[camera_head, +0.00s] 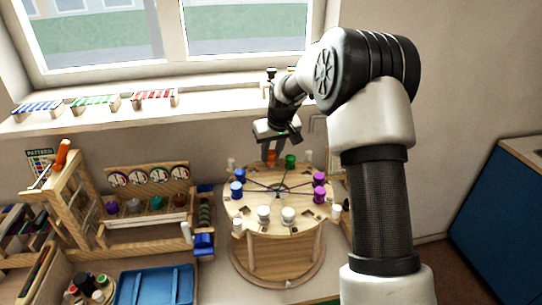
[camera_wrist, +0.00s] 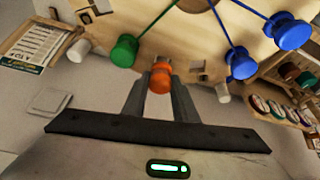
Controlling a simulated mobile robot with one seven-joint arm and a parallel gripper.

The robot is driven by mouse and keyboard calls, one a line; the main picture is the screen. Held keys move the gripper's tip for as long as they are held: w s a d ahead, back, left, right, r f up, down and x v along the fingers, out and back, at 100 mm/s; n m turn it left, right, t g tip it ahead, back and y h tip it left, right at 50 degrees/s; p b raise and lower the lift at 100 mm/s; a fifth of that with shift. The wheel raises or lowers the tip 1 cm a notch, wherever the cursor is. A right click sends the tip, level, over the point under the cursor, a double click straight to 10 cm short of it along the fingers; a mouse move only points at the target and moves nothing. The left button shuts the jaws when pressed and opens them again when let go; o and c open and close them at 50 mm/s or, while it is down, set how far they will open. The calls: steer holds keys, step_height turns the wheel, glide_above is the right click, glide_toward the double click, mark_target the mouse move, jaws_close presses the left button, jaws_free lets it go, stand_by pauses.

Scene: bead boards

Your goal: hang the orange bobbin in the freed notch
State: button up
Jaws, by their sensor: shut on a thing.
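The orange bobbin (camera_wrist: 160,80) is between the fingertips of my gripper (camera_wrist: 160,88), which is shut on it. In the head view the orange bobbin (camera_head: 271,156) shows below my gripper (camera_head: 272,147), at the far rim of the round wooden board (camera_head: 262,178). In the wrist view it is at the board's edge, between a green bobbin (camera_wrist: 124,50) and a blue bobbin (camera_wrist: 240,64). I cannot tell whether it touches the board or sits in a notch. A small dark notch (camera_wrist: 197,70) shows just right of it.
Blue (camera_head: 237,189), green (camera_head: 291,160), purple (camera_head: 319,179) and white bobbins (camera_head: 264,213) sit around the board, with dark threads crossing its middle. White pegs (camera_wrist: 78,49) stand at the rim. A blue tray (camera_head: 152,288) and wooden racks (camera_head: 145,180) are at the left.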

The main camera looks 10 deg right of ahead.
steer(key=shift+f, duration=0.7)
steer(key=shift+f, duration=0.25)
steer(key=o, duration=1)
steer(key=shift+o, duration=0.2)
steer(key=shift+r, duration=0.1)
